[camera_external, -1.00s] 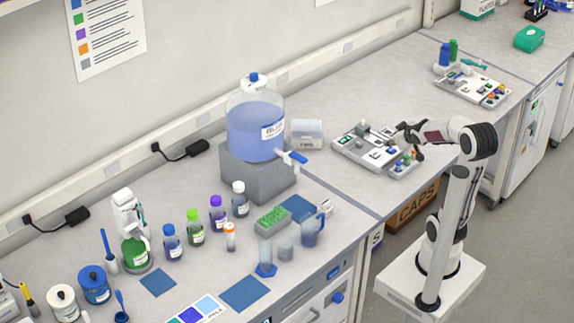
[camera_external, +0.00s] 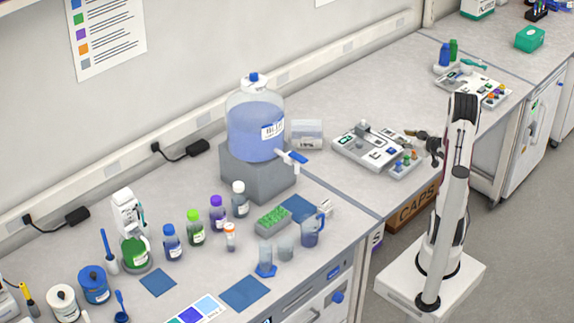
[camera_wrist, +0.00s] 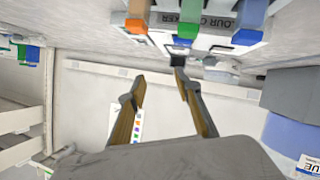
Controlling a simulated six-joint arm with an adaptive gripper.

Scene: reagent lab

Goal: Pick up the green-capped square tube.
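The green-capped square tube (camera_external: 406,161) stands in a small rack at the right end of the near tray (camera_external: 350,156), between a blue-capped tube (camera_external: 397,167) and an orange-capped tube (camera_external: 414,155). In the wrist view, the green cap (camera_wrist: 188,22) is at the top, between the orange cap (camera_wrist: 137,25) and the blue cap (camera_wrist: 247,36). My gripper (camera_wrist: 160,78) has its fingers apart with nothing between them. In the external view, my gripper (camera_external: 428,141) is to the right of the tubes and apart from them.
The large blue carboy (camera_external: 256,130) stands on a grey block left of the tray. A second tray (camera_external: 470,85) with several small caps lies farther back. Bare bench lies between the two trays. A wall is behind the bench.

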